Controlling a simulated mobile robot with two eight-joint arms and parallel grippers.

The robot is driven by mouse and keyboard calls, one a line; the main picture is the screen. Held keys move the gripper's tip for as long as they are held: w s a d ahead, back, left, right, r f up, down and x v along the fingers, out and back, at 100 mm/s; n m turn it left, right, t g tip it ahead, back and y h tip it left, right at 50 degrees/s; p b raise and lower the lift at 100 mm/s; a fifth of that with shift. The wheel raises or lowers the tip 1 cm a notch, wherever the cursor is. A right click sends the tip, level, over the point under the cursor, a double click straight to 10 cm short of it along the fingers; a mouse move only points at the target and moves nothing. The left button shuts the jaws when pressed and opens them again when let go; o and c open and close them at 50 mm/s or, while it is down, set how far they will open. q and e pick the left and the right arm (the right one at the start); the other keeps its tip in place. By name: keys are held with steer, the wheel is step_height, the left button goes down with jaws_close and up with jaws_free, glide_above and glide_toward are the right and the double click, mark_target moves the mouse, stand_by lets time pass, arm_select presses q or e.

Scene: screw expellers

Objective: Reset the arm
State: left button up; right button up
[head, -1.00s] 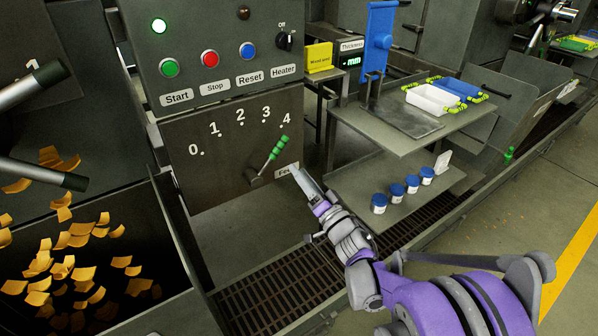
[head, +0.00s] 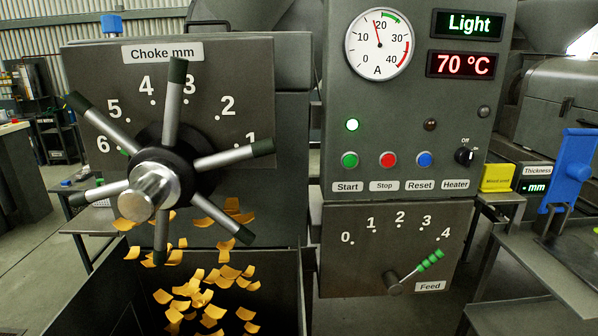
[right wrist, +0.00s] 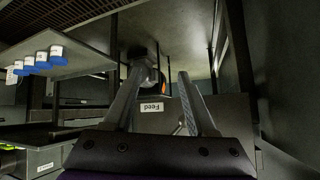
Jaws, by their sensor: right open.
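My right gripper (right wrist: 165,74) shows in the right wrist view, with its two fingers apart and nothing held between them. Neither of my arms shows in the head view, so my left gripper is out of sight.
The control panel (head: 406,150) reads 70 °C and "Light", with a lit green lamp. The choke wheel (head: 150,185) stands at left above falling yellow flakes (head: 195,290). A shelf edge with blue-lidded jars (right wrist: 40,57) is at the right wrist view's upper left.

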steer(key=s+a+f+n+g+y, duration=0.4)
steer(key=s+a, duration=0.3)
steer(key=s, duration=0.5)
arm_select(q)
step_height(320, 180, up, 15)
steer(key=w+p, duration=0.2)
steer(key=p, duration=1.1)
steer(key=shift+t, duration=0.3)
arm_select(e)
step_height(320, 180, up, 13)
steer(key=w+h, duration=0.1)
steer(key=w, duration=0.1)
steer(key=shift+r+n, duration=0.2)
steer(key=shift+n, duration=0.2)
